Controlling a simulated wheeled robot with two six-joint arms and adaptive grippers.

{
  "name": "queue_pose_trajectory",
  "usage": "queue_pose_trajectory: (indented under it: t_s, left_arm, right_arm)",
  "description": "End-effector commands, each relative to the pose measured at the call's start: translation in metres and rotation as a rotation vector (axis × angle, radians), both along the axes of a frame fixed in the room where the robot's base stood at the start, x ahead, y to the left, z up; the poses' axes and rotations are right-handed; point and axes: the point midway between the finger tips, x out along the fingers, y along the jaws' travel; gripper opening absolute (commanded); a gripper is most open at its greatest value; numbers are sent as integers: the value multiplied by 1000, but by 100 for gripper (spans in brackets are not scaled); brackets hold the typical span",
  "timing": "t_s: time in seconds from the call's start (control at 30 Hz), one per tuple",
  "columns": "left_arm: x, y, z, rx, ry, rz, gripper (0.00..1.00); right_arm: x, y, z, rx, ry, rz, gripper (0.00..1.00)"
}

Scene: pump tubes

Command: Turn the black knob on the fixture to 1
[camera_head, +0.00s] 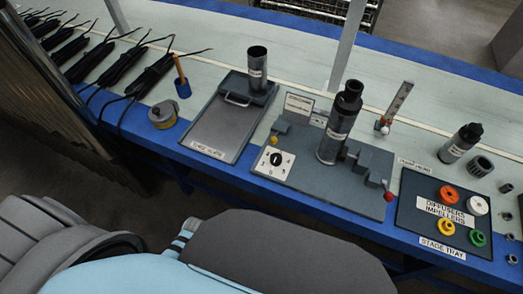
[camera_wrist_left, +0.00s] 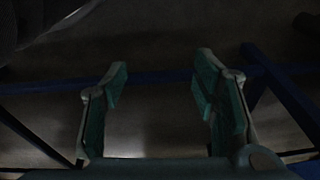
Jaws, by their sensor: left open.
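The black knob (camera_head: 276,159) sits on a white dial plate (camera_head: 268,169) at the front left corner of the grey fixture (camera_head: 310,178). The dial's marks are too small to read, so I cannot tell where the knob points. A dark upright tube (camera_head: 337,127) stands on the fixture, right of the knob. In the left wrist view my left gripper (camera_wrist_left: 161,83) is open, with nothing between its fingers. It is over a dark area with blue bars, and neither the fixture nor the knob shows there. My right gripper is in neither view.
A grey tray (camera_head: 213,136) with a short cylinder (camera_head: 257,68) lies left of the fixture. A stage tray (camera_head: 433,237) with coloured rings lies to its right. A red ball (camera_head: 389,196) is at the fixture's right end. The table's blue front edge (camera_head: 225,176) is just before the dial.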

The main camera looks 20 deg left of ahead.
Motion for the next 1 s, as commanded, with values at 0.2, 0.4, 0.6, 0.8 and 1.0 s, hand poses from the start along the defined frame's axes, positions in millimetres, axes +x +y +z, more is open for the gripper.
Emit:
queue_pose_trajectory:
  t_s: [0.2,0.4,0.6,0.8,1.0]
  left_arm:
    - [206,-56,211,-124,-140,-429,54]
    - [243,-79,307,-145,-185,-725,54]
    - [251,-91,270,-149,-180,-735,54]
    - [267,-108,213,-147,-179,-732,54]
    - [276,-117,183,-145,-180,-731,54]
  right_arm:
    - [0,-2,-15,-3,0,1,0]
    - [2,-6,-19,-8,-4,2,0]
    - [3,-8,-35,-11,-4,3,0]
    - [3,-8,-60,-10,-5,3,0]
    - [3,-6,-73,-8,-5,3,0]
